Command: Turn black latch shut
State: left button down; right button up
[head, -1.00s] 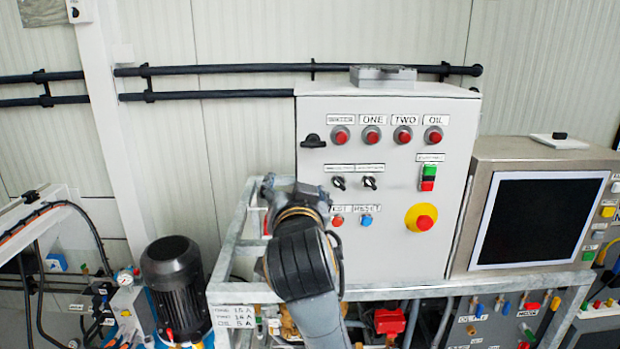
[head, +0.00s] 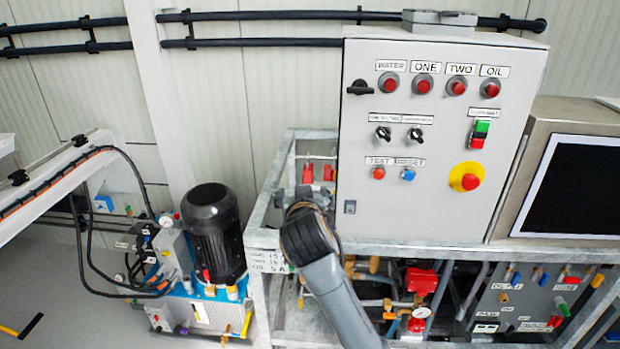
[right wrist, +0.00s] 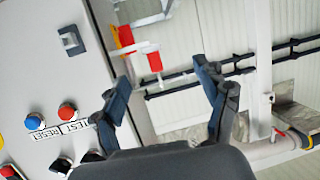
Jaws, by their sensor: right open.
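The black latch (head: 360,88) is a dark handle at the upper left edge of the light grey control box (head: 440,140). Its handle lies about level, pointing right. My right gripper (right wrist: 161,72) is open and empty, beside the box's edge. In the head view its fingers are hidden behind my right wrist, below the black latch and left of the box. My left gripper is out of view.
Red TEST (head: 378,173) and blue RESET (head: 408,174) buttons and two black selectors (head: 383,133) are on the box face. A metal frame (head: 262,238) surrounds my right arm. Red-handled valves (head: 328,172) stand behind it. A screen (head: 575,185) is at right.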

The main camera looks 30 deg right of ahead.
notch_tip(320, 180, down, 7)
jog(key=w+n+y, duration=0.1)
jog(key=shift+w+a+g, duration=0.3)
jog(key=shift+a+g, duration=0.1)
notch_tip(320, 180, down, 25)
jog(key=s+a+n+g+y+b, duration=0.2)
jog(key=s+n+g, duration=0.1)
jog(key=s+f+n+g+y+b, duration=0.1)
jog(key=s+f, duration=0.3)
jog(key=f, duration=0.3)
jog(key=s+a+f+g, duration=0.1)
jog(key=s+f, duration=0.3)
jog(key=f, duration=0.4)
jog(key=s+f+n+g+y+b, duration=0.1)
jog(key=s+f, duration=0.3)
jog(key=f, duration=0.3)
jog(key=s+f+g+b, duration=0.2)
jog(key=s+f+g, duration=0.1)
jog(key=s+f, duration=1.5)
jog(key=s+f+g, duration=0.1)
jog(key=s+f, duration=0.1)
jog(key=s, duration=0.9)
jog(key=s+d+f+g, duration=0.1)
jog(key=s+f, duration=0.1)
jog(key=s, duration=0.9)
jog(key=shift+s+f+n+g+y+b, duration=0.3)
jog(key=shift+s+f+n+y+b, duration=0.05)
jog(key=shift+n+y+b, duration=0.05)
